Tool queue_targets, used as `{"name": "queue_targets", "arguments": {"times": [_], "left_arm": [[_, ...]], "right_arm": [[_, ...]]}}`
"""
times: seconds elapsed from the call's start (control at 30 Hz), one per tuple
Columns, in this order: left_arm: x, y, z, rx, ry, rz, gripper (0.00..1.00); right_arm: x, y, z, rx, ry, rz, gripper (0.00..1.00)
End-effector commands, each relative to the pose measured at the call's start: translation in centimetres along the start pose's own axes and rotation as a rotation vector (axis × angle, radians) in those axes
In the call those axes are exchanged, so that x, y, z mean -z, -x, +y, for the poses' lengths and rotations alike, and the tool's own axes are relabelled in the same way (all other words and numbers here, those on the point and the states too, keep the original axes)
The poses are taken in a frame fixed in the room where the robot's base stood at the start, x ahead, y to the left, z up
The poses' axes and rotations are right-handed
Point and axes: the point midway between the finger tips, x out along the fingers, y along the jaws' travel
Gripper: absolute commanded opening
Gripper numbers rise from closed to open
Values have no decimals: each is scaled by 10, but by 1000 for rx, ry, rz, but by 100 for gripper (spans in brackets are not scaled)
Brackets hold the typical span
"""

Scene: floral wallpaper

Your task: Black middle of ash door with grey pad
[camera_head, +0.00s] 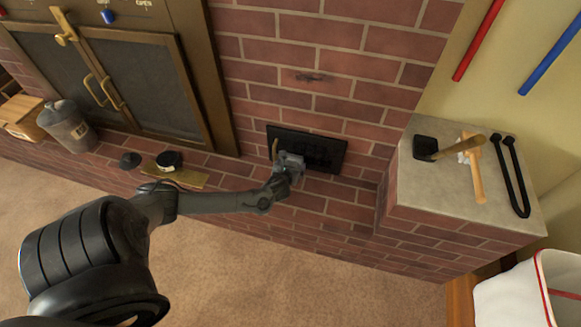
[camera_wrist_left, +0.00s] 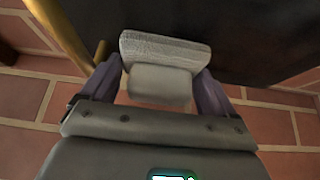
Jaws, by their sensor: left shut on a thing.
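The ash door (camera_head: 325,148) is a black rectangular plate set low in the brick wall. It also fills the upper right of the left wrist view as a dark surface (camera_wrist_left: 250,40). My left gripper (camera_head: 287,163) is at the left part of the door, shut on the grey pad (camera_wrist_left: 165,48). The pad has a ribbed light-grey face and sits between the two fingers (camera_wrist_left: 160,88). It is up against or very near the black plate; contact cannot be told. A brass bar (camera_wrist_left: 62,35) shows just left of the pad. My right gripper is not in view.
A larger brass-framed fireplace door (camera_head: 140,75) is left of the ash door. A grey canister (camera_head: 68,127) and a brass plate (camera_head: 178,176) stand on the ledge. At right, a stone-topped ledge (camera_head: 440,190) holds a brush (camera_head: 473,165), a black-headed tool (camera_head: 426,148) and black tongs (camera_head: 512,175).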

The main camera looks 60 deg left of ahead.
Motion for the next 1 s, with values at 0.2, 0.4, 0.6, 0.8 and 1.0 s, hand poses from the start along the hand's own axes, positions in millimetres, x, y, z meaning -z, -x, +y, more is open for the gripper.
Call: {"name": "queue_targets", "arguments": {"times": [0.2, 0.4, 0.6, 0.8, 1.0], "left_arm": [[-2, -4, 0, -1, 0, 0, 64], [-3, -4, -3, 0, 1, 0, 64], [-4, -3, -19, 1, 3, -1, 64], [-3, -2, -34, 1, 3, 0, 64], [-3, -2, -40, -1, 1, 0, 64]], "right_arm": [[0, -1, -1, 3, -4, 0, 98], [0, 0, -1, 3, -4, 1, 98], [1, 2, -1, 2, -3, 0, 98], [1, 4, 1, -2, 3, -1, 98], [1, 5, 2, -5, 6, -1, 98]]}}
